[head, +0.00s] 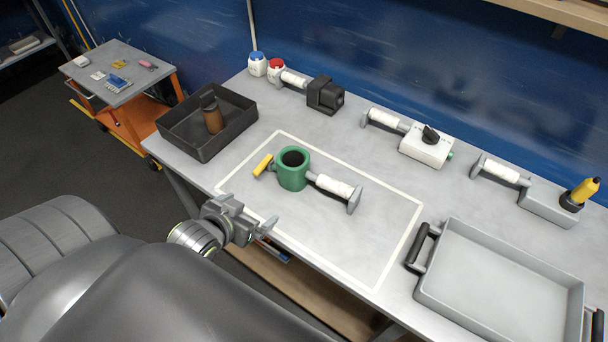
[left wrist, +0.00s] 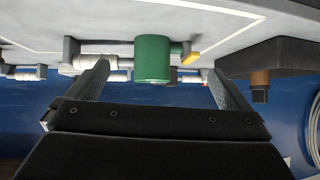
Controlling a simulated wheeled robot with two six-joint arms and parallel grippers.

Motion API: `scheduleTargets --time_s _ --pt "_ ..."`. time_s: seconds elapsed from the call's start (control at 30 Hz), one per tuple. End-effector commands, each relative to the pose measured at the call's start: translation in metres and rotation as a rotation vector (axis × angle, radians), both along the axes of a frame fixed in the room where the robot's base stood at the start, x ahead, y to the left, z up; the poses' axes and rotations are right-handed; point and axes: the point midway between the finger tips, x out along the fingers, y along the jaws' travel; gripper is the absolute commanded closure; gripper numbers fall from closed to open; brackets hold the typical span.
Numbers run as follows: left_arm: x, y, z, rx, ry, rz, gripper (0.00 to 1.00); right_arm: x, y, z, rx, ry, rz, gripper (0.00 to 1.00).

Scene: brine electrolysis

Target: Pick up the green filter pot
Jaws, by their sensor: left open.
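The green filter pot (head: 292,170) stands upright on the grey table inside a white-taped rectangle. Its top opening is dark. A handle with a white grip (head: 334,186) sticks out to the right, and a short yellow piece (head: 263,165) shows at its left. In the left wrist view, which looks upside down, the pot (left wrist: 152,60) appears beyond and between the fingers. My left gripper (head: 268,226) is open and empty at the table's front edge, nearer to me than the pot and apart from it. It also shows in the left wrist view (left wrist: 155,82). My right gripper is not in view.
A black tray (head: 240,127) with a brown bottle (head: 211,115) stands left of the pot. A grey tray (head: 449,262) sits at the right. A black device (head: 326,95), a white switch box (head: 427,146) and a yellow-topped tool (head: 584,191) line the back. The taped area is otherwise clear.

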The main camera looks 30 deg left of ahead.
Motion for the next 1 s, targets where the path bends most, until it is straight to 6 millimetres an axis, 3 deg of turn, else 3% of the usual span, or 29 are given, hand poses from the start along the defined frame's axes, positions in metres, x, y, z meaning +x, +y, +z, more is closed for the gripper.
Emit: scheduleTargets --time_s 0.1,0.37,1.0 --pt "0.019 0.002 0.015 -0.02 -0.128 -0.029 0.0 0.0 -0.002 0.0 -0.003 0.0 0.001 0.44" --pt "0.04 0.003 0.033 -0.056 -0.269 -0.06 0.0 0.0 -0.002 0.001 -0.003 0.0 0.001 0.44" --pt "0.139 0.004 -0.007 -0.058 -0.271 -0.062 0.0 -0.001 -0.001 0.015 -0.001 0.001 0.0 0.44"
